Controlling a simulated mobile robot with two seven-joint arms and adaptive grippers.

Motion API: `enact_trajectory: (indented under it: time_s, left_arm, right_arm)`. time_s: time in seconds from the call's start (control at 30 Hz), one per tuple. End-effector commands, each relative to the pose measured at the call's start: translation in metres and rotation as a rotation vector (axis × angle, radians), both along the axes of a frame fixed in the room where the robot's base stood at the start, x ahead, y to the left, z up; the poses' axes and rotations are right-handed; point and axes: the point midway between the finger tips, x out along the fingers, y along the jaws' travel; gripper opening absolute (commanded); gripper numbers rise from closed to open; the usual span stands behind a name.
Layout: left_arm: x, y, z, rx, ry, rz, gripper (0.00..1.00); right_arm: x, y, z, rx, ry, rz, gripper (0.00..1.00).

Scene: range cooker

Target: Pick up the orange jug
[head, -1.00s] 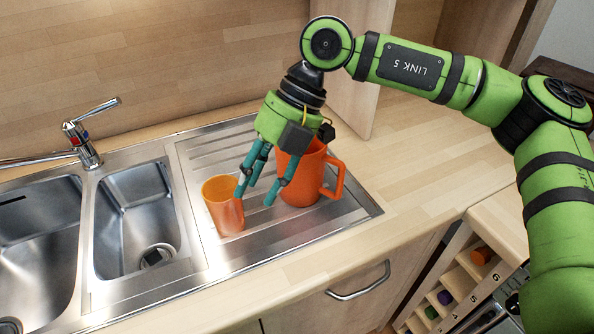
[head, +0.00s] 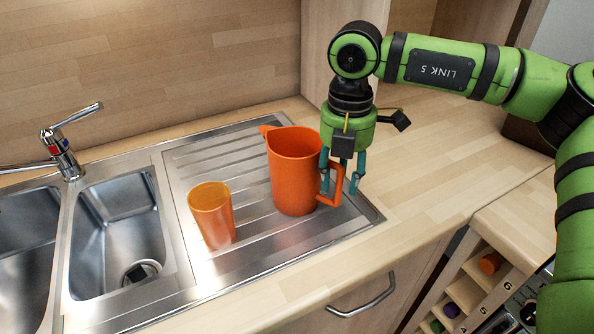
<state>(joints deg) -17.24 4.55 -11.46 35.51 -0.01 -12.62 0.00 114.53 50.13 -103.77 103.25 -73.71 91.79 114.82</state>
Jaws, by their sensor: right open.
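The orange jug (head: 293,172) stands upright on the ribbed steel drainer, with its spout to the left and its handle (head: 335,187) to the right. My right gripper (head: 340,190) points down at the handle, its teal fingers apart on either side of it. The fingers are open; I cannot tell whether any of them touches the handle. My left gripper is not in view.
An orange cup (head: 213,215) stands on the drainer (head: 270,238) just left of the jug. The sink bowls (head: 120,228) and tap (head: 62,150) lie further left. The wooden worktop (head: 430,165) to the right is clear.

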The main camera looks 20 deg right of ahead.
Motion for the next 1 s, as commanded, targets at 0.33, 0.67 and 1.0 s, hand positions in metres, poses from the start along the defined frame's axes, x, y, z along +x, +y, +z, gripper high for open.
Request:
enact_trajectory:
  time_s: [0.33, 0.67, 1.0]
  left_arm:
    - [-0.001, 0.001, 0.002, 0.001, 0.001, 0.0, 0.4]
    - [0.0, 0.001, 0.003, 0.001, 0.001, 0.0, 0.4]
    - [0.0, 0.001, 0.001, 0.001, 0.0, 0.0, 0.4]
  right_arm:
    - [0.0, 0.0, -0.016, 0.001, -0.002, -0.001, 0.41]
    - [0.001, 0.0, -0.015, 0.004, -0.005, 0.0, 0.0]
    - [0.001, 0.001, -0.01, 0.004, -0.007, 0.0, 0.0]
